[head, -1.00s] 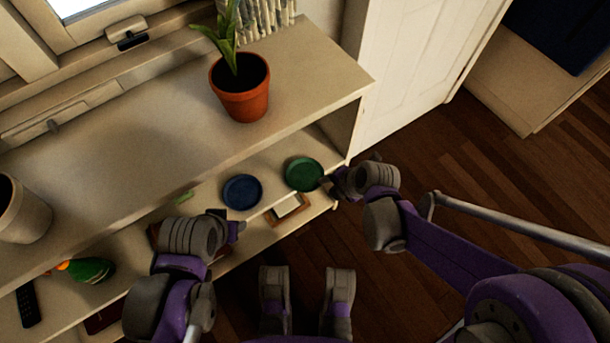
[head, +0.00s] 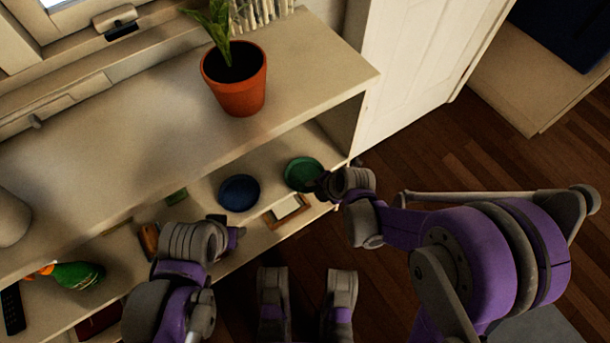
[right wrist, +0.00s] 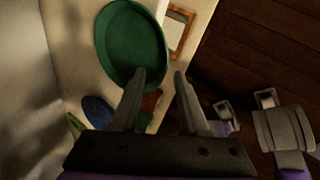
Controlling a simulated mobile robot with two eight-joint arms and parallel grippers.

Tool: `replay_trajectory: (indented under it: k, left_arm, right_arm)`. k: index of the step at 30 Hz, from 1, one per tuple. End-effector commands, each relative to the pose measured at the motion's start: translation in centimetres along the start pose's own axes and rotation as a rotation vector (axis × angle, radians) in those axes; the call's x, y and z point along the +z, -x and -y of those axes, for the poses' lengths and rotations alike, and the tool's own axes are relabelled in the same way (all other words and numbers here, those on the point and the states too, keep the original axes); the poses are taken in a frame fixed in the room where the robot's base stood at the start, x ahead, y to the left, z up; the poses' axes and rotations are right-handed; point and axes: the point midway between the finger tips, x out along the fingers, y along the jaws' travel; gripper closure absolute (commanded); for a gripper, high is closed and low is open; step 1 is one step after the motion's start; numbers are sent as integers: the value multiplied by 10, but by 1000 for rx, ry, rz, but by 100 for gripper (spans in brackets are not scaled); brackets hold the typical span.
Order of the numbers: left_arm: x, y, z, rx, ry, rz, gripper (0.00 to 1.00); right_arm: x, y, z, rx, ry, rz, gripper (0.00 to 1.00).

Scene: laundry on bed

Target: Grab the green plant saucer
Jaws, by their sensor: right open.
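The green plant saucer (head: 303,174) lies on the middle shelf near its right end in the head view. It is a round shallow dish and fills the upper middle of the right wrist view (right wrist: 131,45). My right gripper (head: 322,184) is at the saucer's right edge. In the right wrist view its two fingers (right wrist: 160,75) are apart with nothing held between them, and the left fingertip overlaps the saucer's lower rim. I cannot tell whether it touches. My left gripper (head: 232,230) is over the shelf front, left of the saucer; its jaws are not clear.
A blue saucer (head: 239,192) lies left of the green one, and a small wooden frame (head: 287,210) lies in front. The shelf top (head: 320,75) overhangs the saucers and bears a potted plant (head: 235,85). A green bottle-like object (head: 78,275) is at lower left.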

Motion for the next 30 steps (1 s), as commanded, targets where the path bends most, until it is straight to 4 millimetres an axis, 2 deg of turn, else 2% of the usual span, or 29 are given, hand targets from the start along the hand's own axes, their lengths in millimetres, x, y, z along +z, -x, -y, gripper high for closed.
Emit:
replay_trajectory:
  k: [4,11,30]
  left_arm:
    - [0,1,0,0,0,0,50]
    - [0,1,0,0,0,0,50]
    - [0,0,0,0,0,0,50]
  right_arm:
    - [0,1,0,0,0,0,57]
    - [0,1,0,0,0,0,99]
    - [0,1,0,-1,1,-1,100]
